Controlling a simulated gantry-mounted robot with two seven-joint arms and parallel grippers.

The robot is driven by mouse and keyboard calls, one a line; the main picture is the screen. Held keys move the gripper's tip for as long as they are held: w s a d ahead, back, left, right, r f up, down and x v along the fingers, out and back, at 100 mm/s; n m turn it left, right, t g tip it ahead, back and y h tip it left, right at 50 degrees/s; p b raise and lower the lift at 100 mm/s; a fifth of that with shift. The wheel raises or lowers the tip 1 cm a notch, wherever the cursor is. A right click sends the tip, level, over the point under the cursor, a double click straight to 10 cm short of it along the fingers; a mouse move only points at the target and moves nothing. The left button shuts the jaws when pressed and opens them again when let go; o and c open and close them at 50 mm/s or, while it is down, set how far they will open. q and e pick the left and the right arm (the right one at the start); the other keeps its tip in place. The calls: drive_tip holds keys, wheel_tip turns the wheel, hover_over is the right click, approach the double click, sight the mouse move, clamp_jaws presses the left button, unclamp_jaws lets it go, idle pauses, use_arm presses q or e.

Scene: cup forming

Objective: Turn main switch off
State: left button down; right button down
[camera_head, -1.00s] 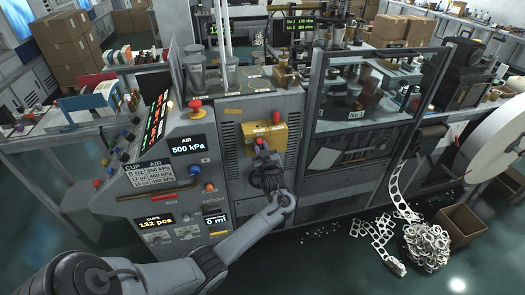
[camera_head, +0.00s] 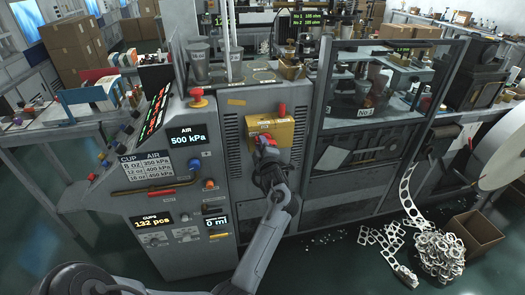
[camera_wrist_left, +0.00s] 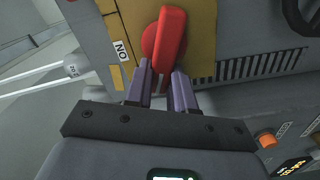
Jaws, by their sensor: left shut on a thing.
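The main switch has a red handle (camera_wrist_left: 171,38) on a round red base, set on a yellow plate (camera_wrist_left: 202,30) in the left wrist view. An ON label (camera_wrist_left: 122,50) is to the left of it. My left gripper (camera_wrist_left: 163,80) has its two purple fingers on either side of the handle's lower part and is shut on it. In the head view, my left gripper (camera_head: 266,150) is at the yellow switch box (camera_head: 285,133), with red of the handle (camera_head: 267,140) at its tips. Its fingers partly hide the handle there. My right gripper is not in view.
A red mushroom button (camera_head: 197,97) is on the machine at left, above the 500 kPa display (camera_head: 187,137). A framed enclosure (camera_head: 365,120) is to the right. Paper scraps (camera_head: 438,252) lie on the floor.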

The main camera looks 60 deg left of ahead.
use_arm(q)
drive_tip(key=shift+s+f+n+b, duration=0.1)
drive_tip(key=shift+f+n+b, duration=0.25)
drive_tip(key=shift+n+b, duration=0.75)
drive_tip(key=shift+f+n+b, duration=0.35)
drive_tip(key=shift+n+b, duration=0.6)
drive_tip(key=shift+n, duration=0.15)
drive_tip(key=c, duration=1)
unclamp_jaws()
drive_tip(key=shift+c, duration=0.2)
drive_tip(key=shift+o, duration=0.4)
drive_tip(key=shift+a+r, duration=0.15)
